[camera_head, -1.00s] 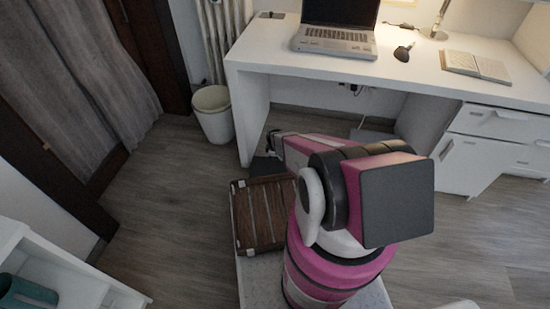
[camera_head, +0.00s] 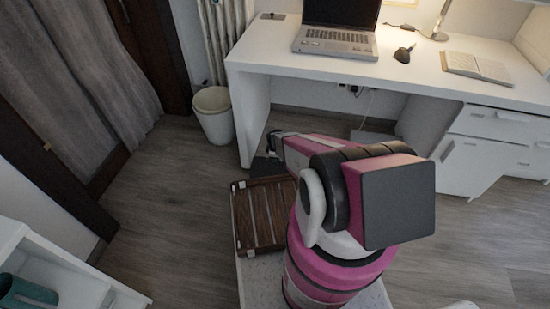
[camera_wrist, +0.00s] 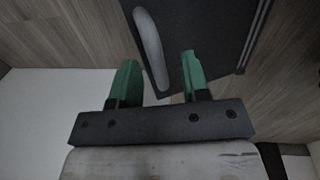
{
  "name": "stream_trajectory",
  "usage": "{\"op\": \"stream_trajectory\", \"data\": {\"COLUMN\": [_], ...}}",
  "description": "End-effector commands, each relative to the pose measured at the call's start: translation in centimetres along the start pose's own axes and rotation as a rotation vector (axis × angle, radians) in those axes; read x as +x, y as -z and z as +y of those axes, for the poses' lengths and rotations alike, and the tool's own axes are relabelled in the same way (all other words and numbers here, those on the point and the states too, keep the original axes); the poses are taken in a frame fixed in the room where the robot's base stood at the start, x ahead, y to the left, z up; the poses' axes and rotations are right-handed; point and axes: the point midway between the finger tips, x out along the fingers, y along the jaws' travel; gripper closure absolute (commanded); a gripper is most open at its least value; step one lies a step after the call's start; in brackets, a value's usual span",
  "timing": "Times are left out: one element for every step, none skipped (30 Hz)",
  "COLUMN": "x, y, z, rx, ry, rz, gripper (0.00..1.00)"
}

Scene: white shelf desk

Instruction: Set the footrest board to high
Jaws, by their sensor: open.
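A dark flat board (camera_wrist: 205,25), which looks like the footrest board, lies on the floor ahead of my gripper in the wrist view. A pale grey curved bar (camera_wrist: 149,42) stands out against it. A dark patch (camera_head: 262,168) by the desk's left side panel in the head view may be the same board, mostly hidden by my arm. My gripper (camera_wrist: 159,78) has green fingers, spread apart and holding nothing. The lower end of the bar shows between the fingertips; whether they touch it, I cannot tell. The board's height setting is not readable.
The white desk (camera_head: 430,84) stands above, with its side panel (camera_head: 253,125) close to my gripper. A brown slatted wooden case (camera_head: 262,215) is left of my arm. A white bin (camera_head: 213,112) stands left of the desk.

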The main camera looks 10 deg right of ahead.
Motion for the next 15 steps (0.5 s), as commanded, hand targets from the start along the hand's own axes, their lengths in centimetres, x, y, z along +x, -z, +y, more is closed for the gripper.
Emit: {"op": "stream_trajectory", "data": {"x": [-0.5, -0.8, -1.2, -1.6, -2.0, -2.6, -3.2, -3.7, -4.5, -5.1, -5.7, -6.4, -7.0, -7.6, -8.3], "y": [0.0, 0.0, 0.0, 0.0, -0.1, -0.1, -0.1, -0.1, -0.1, -0.1, -0.1, -0.1, -0.1, -0.1, -0.1], "z": [-0.1, -0.1, -0.1, -0.1, -0.2, -0.2, -0.2, -0.2, -0.2, -0.2, -0.2, -0.3, -0.3, -0.3, -0.2], "rx": [0.000, 0.000, 0.000, 0.000, 0.000, 0.000, 0.000, 0.000, 0.000, 0.000, 0.000, 0.000, 0.001, 0.001, 0.001], "ry": [0.000, -0.001, -0.001, -0.001, -0.001, -0.001, -0.001, -0.001, -0.001, -0.001, -0.001, -0.001, -0.001, 0.000, 0.000], "rz": [0.000, 0.000, 0.000, 0.000, 0.001, 0.001, 0.001, 0.001, 0.000, 0.000, 0.001, 0.001, 0.001, 0.000, 0.000], "gripper": [0.58, 0.58, 0.58, 0.58, 0.58, 0.58, 0.58, 0.58, 0.58, 0.58, 0.58, 0.58, 0.58, 0.58, 0.58]}}
